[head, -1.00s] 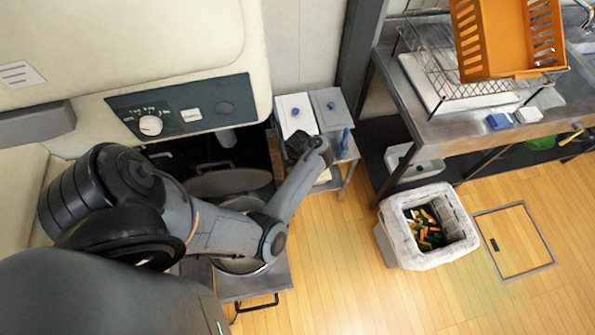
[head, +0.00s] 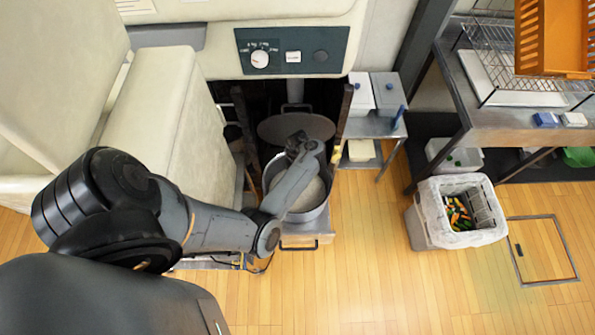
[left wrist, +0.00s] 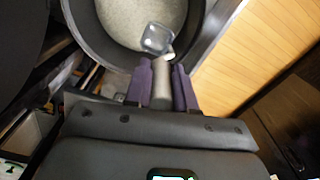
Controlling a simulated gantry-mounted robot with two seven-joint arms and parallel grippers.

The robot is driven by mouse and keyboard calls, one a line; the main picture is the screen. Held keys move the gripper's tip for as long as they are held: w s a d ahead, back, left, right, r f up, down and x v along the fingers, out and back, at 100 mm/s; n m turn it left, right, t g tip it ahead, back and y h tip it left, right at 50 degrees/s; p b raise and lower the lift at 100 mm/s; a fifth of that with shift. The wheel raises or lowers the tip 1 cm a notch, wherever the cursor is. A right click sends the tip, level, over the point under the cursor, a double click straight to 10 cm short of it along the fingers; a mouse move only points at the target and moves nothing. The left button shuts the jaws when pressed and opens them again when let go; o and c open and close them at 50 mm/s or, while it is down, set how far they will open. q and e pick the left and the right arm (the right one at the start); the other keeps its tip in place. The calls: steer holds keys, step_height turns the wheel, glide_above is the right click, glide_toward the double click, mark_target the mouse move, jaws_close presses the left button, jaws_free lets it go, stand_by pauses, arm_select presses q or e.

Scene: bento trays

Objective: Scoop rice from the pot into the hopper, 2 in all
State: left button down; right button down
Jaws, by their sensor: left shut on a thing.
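The metal pot (head: 313,216) stands on a low pull-out board below the machine's panel, with pale rice (head: 312,192) inside. In the left wrist view the rice (left wrist: 115,18) fills the round pot (left wrist: 207,22). My left gripper (head: 302,147) is over the pot in the head view. In the left wrist view my left gripper (left wrist: 162,78) is shut on the grey handle of a scoop (left wrist: 157,39). Its bluish, clear bowl is over the rice near the rim; I cannot tell whether it touches or holds rice. I cannot make out the hopper. My right gripper is not in view.
A round metal lid (head: 275,128) is behind the pot. A side table (head: 372,128) with lidded containers stands to its right. The wooden floor (head: 355,270) in front is clear.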

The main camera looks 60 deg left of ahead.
arm_select(q)
steer(key=shift+s+f, duration=0.2)
steer(key=shift+f+b, duration=0.25)
steer(key=shift+b, duration=0.15)
step_height(320, 180, down, 21)
steer(key=b, duration=1.8)
steer(key=shift+r, duration=0.3)
step_height(320, 180, up, 18)
steer(key=p, duration=1.8)
steer(key=shift+r, duration=0.25)
steer(key=shift+f, duration=0.15)
step_height(320, 180, down, 12)
steer(key=b, duration=1.2)
steer(key=shift+f, duration=0.1)
